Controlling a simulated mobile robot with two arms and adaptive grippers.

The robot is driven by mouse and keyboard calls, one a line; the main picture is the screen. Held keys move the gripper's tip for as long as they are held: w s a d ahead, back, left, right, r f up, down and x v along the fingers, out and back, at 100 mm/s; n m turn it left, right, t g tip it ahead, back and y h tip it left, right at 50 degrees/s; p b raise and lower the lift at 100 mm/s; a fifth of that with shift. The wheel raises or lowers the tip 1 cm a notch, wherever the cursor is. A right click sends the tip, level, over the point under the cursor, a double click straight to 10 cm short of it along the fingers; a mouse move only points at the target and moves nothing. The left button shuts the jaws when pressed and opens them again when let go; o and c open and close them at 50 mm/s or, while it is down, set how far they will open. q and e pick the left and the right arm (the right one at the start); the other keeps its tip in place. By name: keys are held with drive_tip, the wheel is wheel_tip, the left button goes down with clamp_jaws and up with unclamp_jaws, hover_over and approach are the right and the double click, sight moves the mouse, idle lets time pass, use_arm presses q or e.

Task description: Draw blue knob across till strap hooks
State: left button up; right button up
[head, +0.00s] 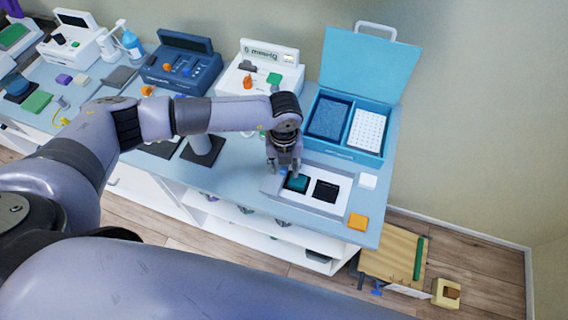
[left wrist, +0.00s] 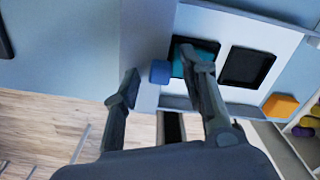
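A small blue knob (left wrist: 159,72) shows in the left wrist view, at the left edge of a teal pad (left wrist: 184,66) on a pale tray. A black square pad (left wrist: 246,67) lies right of it. In the head view the tray (head: 331,208) holds the teal pad (head: 297,183) and the black pad (head: 326,191); I cannot make out the knob there. My left gripper (head: 284,167) is over the tray's left end. In the left wrist view its fingers (left wrist: 160,68) are spread, with the knob seen between the tips; contact is unclear. I cannot identify the strap or its hook.
An orange block (head: 358,222) and a white block (head: 368,181) lie by the tray on the blue tabletop (head: 233,172). An open blue case (head: 370,62) stands behind. Several devices line the back. A wooden box (head: 393,255) is on the floor at the right.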

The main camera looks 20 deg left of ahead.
use_arm(q)
drive_tip(key=shift+c, duration=0.4)
clamp_jaws()
idle(0.4)
